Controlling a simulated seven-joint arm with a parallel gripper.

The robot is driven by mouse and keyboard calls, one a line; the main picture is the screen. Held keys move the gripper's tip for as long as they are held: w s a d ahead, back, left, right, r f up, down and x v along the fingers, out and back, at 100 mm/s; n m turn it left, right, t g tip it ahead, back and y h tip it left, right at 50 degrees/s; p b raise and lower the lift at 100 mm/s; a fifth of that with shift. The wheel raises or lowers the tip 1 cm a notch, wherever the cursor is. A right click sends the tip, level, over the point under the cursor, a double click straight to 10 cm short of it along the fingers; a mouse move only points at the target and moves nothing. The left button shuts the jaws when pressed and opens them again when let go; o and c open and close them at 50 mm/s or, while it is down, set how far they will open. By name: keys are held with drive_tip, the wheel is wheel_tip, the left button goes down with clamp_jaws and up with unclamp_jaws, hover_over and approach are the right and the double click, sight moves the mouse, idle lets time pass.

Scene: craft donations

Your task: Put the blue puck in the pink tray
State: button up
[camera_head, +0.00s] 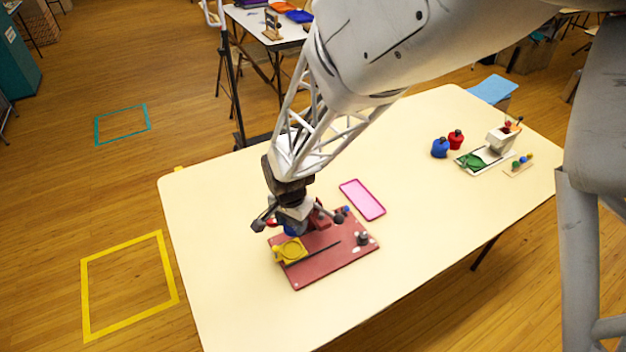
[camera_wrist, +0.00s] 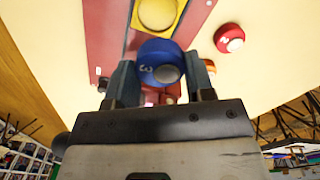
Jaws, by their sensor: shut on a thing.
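The blue puck (camera_wrist: 158,56) is between the two fingers of my gripper (camera_wrist: 161,76) in the wrist view, and the gripper is shut on it. In the head view a small part of the blue puck (camera_head: 291,230) shows below my gripper (camera_head: 294,222), behind the yellow square fixture (camera_head: 291,250) on the red board. I cannot tell whether the puck touches the board. The pink tray (camera_head: 356,197) lies on the table to the right of the gripper, beyond the board. It looks empty.
The red board (camera_head: 312,276) carries a dark bar and a grey knob (camera_head: 362,238). A red puck (camera_wrist: 228,38) lies beside it in the wrist view. The table (camera_head: 430,220) is clear right of the board.

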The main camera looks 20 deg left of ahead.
drive_tip(key=shift+n, duration=0.3)
drive_tip(key=w+d+r, duration=0.1)
drive_tip(key=w, duration=0.2)
drive_tip(key=w+r, duration=0.2)
drive_tip(key=w, duration=0.1)
drive_tip(key=w+d+r, duration=0.1)
drive_tip(key=w, duration=0.3)
drive_tip(key=shift+d+r, duration=0.15)
drive_tip(key=shift+d, duration=0.15)
approach(362, 200)
drive_tip(key=shift+w+f, duration=0.1)
drive_tip(key=shift+f, duration=0.1)
drive_tip(key=shift+f, duration=0.15)
drive_tip(key=shift+f, duration=1.8)
drive_tip(key=shift+f, duration=0.95)
drive_tip(key=o, duration=0.8)
drive_tip(key=shift+o, duration=0.2)
